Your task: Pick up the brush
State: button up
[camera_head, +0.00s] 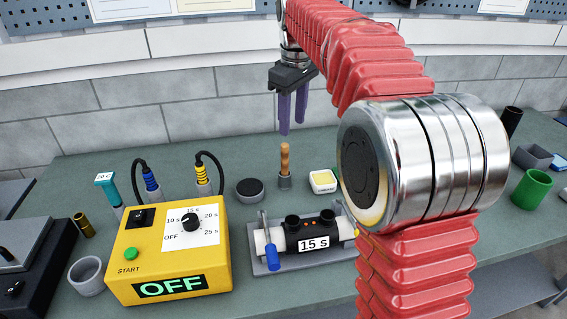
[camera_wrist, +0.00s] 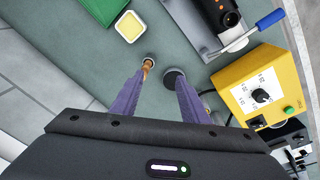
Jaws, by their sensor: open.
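My gripper (camera_head: 291,128) has purple fingers pointing down and hangs above and apart from the brush. The fingers are parted and empty; they also show in the wrist view (camera_wrist: 154,80).
A round dark-topped pot (camera_head: 250,190) stands left of the brush and a small yellow-filled dish (camera_head: 323,181) right of it. In front are a yellow timer box (camera_head: 170,250) and a black clamped cylinder (camera_head: 312,232). A green cup (camera_head: 532,189) stands far right.

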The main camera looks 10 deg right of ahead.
aim_at(285, 161)
jog(key=w+f+n, duration=0.1)
jog(key=w, duration=0.1)
jog(key=w+f+g, duration=0.1)
jog(key=w+f, duration=0.1)
jog(key=w, duration=0.1)
jog(key=w+f+n, duration=0.1)
jog(key=w+f, duration=0.1)
jog(key=w, duration=0.1)
jog(key=shift+n, duration=0.3)
jog(key=shift+w+f+g, duration=0.3)
jog(key=shift+w+f, duration=0.2)
jog(key=shift+f, duration=4.3)
jog(key=shift+s+f, duration=0.15)
jog(key=shift+f, duration=2.45)
jog(key=shift+c, duration=0.6)
